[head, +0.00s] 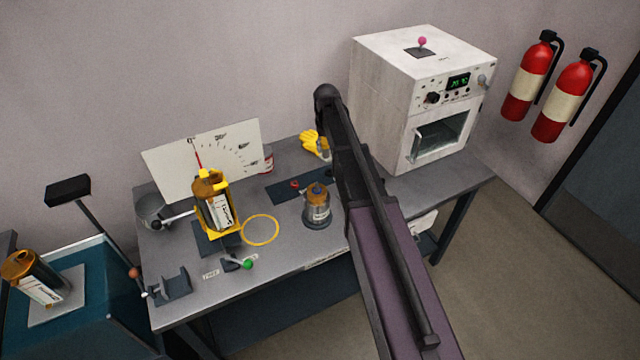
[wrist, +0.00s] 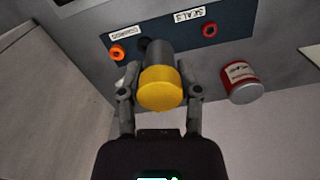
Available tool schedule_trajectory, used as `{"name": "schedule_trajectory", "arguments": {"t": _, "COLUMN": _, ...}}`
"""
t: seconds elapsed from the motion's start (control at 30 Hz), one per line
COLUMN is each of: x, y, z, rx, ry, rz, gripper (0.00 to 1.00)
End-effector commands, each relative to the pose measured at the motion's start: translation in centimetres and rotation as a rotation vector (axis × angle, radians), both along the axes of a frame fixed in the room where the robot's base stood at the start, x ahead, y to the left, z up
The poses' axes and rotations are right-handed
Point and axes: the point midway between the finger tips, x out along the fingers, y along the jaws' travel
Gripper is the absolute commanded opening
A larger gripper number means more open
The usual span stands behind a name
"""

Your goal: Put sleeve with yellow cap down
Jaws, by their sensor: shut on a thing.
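In the wrist view my gripper (wrist: 159,92) is shut on the sides of a grey sleeve (wrist: 158,58). The sleeve's yellow cap (wrist: 160,90) faces the camera. The sleeve's far end points at a dark blue mat (wrist: 190,32) on the bench, between two labels. I cannot tell whether that end touches the mat. In the head view the mat (head: 284,192) lies near the middle of the bench, and my arm hides part of that area and most of my gripper.
An orange ring (wrist: 117,53) and a red ring (wrist: 209,30) lie on the mat. A red can (wrist: 239,81) stands close by. A white oven (head: 400,110) and a grey-and-orange pot (head: 317,208) flank the area.

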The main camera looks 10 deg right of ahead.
Motion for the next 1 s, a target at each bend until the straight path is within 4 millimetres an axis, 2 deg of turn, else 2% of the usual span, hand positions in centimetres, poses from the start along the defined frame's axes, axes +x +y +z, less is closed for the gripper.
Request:
{"name": "schedule_trajectory", "arguments": {"t": 0.03, "x": -0.2, "y": -0.1, "z": -1.3, "rx": 0.000, "ry": 0.000, "rz": 0.000, "gripper": 0.00}}
{"name": "schedule_trajectory", "arguments": {"t": 0.2, "x": -0.8, "y": -0.5, "z": -3.9, "rx": 0.000, "ry": 0.000, "rz": -0.001, "gripper": 0.00}}
{"name": "schedule_trajectory", "arguments": {"t": 0.5, "x": -1.6, "y": -1.0, "z": -7.5, "rx": 0.000, "ry": 0.000, "rz": -0.002, "gripper": 0.00}}
{"name": "schedule_trajectory", "arguments": {"t": 0.7, "x": -1.8, "y": -1.2, "z": -8.3, "rx": 0.000, "ry": 0.000, "rz": -0.002, "gripper": 0.00}}
{"name": "schedule_trajectory", "arguments": {"t": 1.0, "x": -1.8, "y": -1.3, "z": -8.3, "rx": 0.000, "ry": 0.000, "rz": -0.002, "gripper": 0.00}}
